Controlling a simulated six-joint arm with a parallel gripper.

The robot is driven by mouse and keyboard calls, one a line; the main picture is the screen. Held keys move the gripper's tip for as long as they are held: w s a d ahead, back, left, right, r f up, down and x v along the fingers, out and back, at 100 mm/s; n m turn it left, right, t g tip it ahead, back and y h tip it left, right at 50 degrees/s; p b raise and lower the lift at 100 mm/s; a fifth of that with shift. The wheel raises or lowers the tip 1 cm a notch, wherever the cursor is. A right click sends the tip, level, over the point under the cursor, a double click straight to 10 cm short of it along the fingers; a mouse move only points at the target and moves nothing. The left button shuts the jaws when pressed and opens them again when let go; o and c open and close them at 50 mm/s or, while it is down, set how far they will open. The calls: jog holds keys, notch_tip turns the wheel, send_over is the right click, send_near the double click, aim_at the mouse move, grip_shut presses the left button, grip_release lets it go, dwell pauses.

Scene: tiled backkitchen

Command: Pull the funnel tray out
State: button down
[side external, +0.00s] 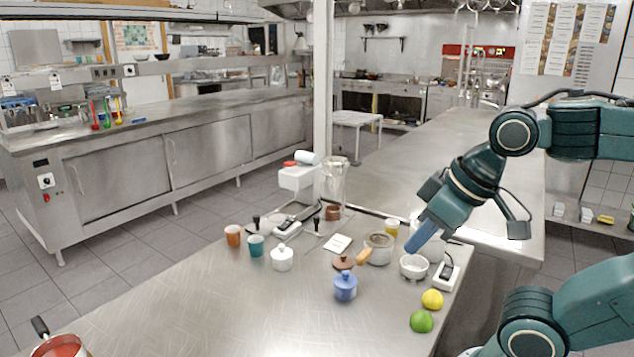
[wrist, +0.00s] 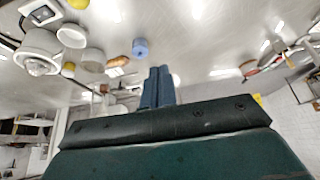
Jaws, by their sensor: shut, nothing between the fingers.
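I cannot pick out a part that is clearly the funnel tray. A white appliance (side external: 297,180) stands at the back of the steel table, with a red piece (side external: 290,163) and a pale rounded part on top; a tray may belong to it, but this is too small to tell. My gripper (side external: 418,245) is shut and empty, its blue fingers pointing down just above a small white bowl (side external: 414,267) at the table's right side, well right of the appliance. In the wrist view the closed fingers (wrist: 158,85) show, with nothing between them.
A blue lidded pot (side external: 345,287), a grey pot (side external: 379,250), a white jar (side external: 282,259), a lemon (side external: 432,299) and a lime (side external: 421,321) stand about. A tall clear jug (side external: 334,182) is beside the appliance. The table's front left (side external: 200,300) is mostly bare.

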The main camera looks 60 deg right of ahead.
jog(key=c, duration=1.5)
grip_release()
jog(key=shift+w, duration=0.1)
jog(key=shift+o, duration=0.9)
jog(key=shift+w+r, duration=0.2)
jog(key=m+g, duration=0.1)
jog(key=m, duration=0.1)
send_over(318, 217)
jog(key=s, duration=0.5)
notch_tip(318, 217, down, 5)
jog(key=shift+s+a+f, duration=0.1)
jog(key=shift+s+a, duration=0.1)
jog(key=shift+f, duration=0.15)
jog(key=x, duration=1.3)
jog(key=shift+w+d+f, duration=0.1)
jog(key=shift+d+f, duration=0.1)
jog(key=shift+f, duration=0.05)
